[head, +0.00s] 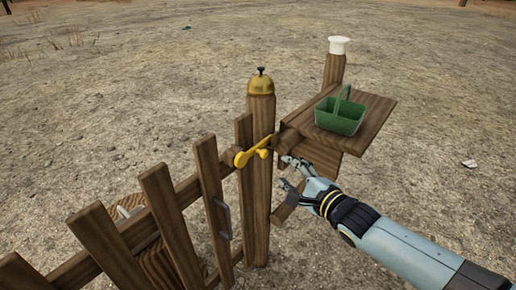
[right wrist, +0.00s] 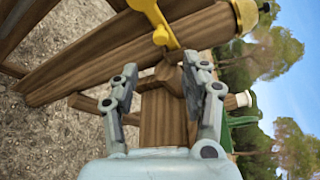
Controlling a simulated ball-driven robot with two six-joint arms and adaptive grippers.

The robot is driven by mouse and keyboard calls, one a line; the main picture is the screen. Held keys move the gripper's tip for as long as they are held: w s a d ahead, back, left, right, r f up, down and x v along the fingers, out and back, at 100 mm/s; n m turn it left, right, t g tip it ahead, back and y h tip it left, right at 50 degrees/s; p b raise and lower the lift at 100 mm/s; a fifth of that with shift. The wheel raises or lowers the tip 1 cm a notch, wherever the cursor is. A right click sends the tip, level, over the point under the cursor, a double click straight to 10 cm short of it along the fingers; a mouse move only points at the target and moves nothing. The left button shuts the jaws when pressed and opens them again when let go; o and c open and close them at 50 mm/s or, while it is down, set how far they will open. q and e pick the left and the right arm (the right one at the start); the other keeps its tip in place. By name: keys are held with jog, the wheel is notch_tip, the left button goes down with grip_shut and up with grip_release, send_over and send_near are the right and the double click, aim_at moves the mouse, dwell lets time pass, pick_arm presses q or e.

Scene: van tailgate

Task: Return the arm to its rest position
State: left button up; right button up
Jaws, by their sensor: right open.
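My right gripper (head: 287,175) is open and empty in the head view, just right of the wooden gate post and in front of the small wooden shelf. In the right wrist view its two fingers (right wrist: 158,75) stand apart with nothing between them; wood shows behind the gap. My right arm (head: 400,250) comes in from the lower right. My left gripper is not in view.
A yellow latch (head: 253,152) crosses between the gate (head: 165,215) and the post (head: 258,190), close to my gripper. A green basket (head: 340,113) sits on the shelf (head: 376,115). Open ground lies to the right.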

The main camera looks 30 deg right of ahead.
jog(key=s+f+n+g+h+b, duration=0.1)
jog(key=s+f+n+g+b, duration=0.15)
jog(key=s+f, duration=0.9)
jog(key=s+f+n+g+b, duration=0.15)
jog(key=s+f+g, duration=0.25)
jog(key=s+f, duration=0.75)
jog(key=s+a+f+n+g, duration=0.1)
jog(key=s+f+n+g, duration=0.3)
jog(key=s+f+n, duration=0.4)
jog(key=s+a+f+n+g, duration=0.1)
jog(key=s+f+n+g, duration=0.3)
jog(key=s+f+n, duration=0.4)
jog(key=s+n, duration=0.2)
jog(key=s, duration=0.5)
jog(key=shift+s+n+g+b, duration=0.35)
jog(key=shift+n+b, duration=0.05)
